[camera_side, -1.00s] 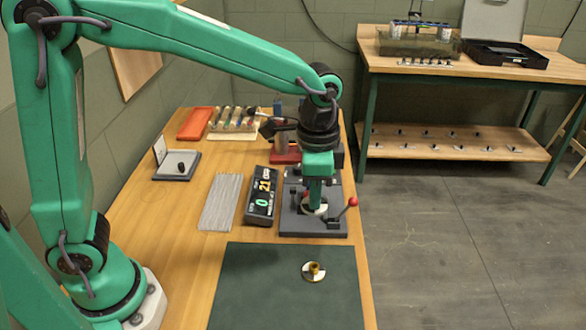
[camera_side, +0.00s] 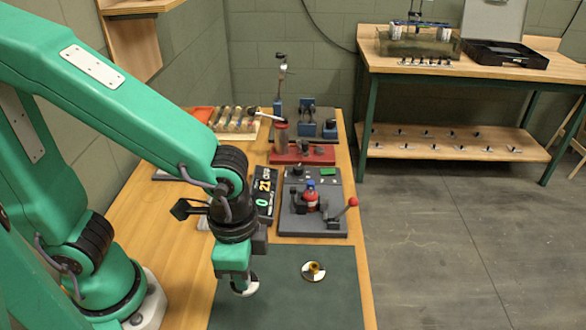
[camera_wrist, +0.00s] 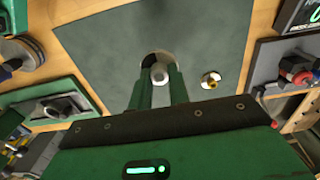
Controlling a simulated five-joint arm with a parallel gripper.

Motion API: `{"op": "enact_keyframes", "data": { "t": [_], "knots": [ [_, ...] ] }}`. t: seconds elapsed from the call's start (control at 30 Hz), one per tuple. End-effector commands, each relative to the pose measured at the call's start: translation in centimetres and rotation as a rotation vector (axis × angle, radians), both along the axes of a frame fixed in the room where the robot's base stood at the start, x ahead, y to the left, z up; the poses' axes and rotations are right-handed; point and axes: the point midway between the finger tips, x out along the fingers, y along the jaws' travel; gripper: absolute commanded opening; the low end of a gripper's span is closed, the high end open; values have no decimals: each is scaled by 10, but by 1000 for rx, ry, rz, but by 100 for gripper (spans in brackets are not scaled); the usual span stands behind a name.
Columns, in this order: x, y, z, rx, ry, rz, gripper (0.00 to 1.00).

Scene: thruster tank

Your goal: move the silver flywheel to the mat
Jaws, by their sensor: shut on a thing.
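The silver flywheel (camera_side: 246,287) is a white-and-silver disc with a silver hub. My gripper (camera_side: 239,279) is shut on it, over the left part of the dark green mat (camera_side: 295,303). In the wrist view the flywheel (camera_wrist: 158,70) sits between the two green fingers, with the mat (camera_wrist: 105,50) behind it. I cannot tell whether a small gap separates it from the mat. A second flywheel with a brass hub (camera_side: 314,272) lies on the mat to the right; it also shows in the wrist view (camera_wrist: 210,81).
Behind the mat stands a grey fixture (camera_side: 294,222) with a red-knobbed lever (camera_side: 352,202) and a red bottle-like part (camera_side: 311,197). A counter display (camera_side: 262,198) is left of it. A red stand (camera_side: 290,154) and tool rack (camera_side: 236,124) are farther back. The mat's front is clear.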

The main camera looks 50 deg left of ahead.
Motion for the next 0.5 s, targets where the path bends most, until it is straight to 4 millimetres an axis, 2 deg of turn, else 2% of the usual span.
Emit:
{"op": "enact_keyframes", "data": {
  "t": [0.27,0.5],
  "knots": [
    [4,4,-3,1,1,2,0],
    [22,19,-17,3,3,6,0]
  ]
}}
